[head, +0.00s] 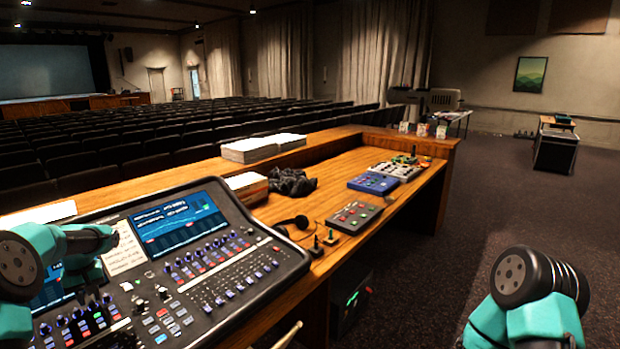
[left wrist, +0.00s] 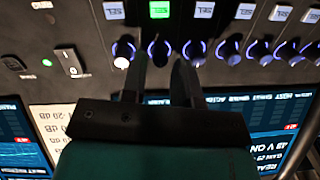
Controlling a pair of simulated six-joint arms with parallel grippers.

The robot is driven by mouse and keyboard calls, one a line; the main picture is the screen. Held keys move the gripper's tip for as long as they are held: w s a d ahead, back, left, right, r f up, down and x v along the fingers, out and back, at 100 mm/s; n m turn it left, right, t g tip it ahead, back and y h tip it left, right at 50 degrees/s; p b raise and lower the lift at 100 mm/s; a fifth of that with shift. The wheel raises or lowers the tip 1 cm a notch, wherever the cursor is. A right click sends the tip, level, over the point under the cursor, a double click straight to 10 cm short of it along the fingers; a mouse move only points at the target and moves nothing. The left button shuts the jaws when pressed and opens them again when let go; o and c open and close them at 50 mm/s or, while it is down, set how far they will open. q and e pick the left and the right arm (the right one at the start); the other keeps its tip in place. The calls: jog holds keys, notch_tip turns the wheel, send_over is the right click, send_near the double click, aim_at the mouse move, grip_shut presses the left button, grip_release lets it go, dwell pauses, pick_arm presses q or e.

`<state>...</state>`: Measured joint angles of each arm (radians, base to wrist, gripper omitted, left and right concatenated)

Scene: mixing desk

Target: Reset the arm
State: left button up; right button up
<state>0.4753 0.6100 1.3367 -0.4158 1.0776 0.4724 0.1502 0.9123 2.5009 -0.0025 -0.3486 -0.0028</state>
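My left arm (head: 55,250) reaches in from the left over the mixing console (head: 225,290). In the left wrist view my left gripper (left wrist: 160,62) has its two dark fingers apart, with nothing between them. Its fingertips are over the row of knobs (left wrist: 225,50) with blue-lit rings; I cannot tell whether they touch. My right arm (head: 530,300) shows only as a teal and black joint at the lower right. Its gripper is out of view.
The wooden desk (head: 340,170) holds a headset (head: 292,225), small joysticks, a grey button box (head: 354,217), a blue box (head: 373,184), a black crumpled cloth (head: 292,181) and paper stacks (head: 250,150). Open carpet (head: 450,250) lies to the right.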

pick_arm(q)
notch_tip(320, 180, up, 16)
notch_tip(320, 180, down, 17)
jog(key=shift+f, duration=0.35)
jog(key=shift+n, duration=3)
jog(key=shift+m, duration=0.4)
jog(key=m, duration=0.5)
jog(key=shift+r, duration=1.3)
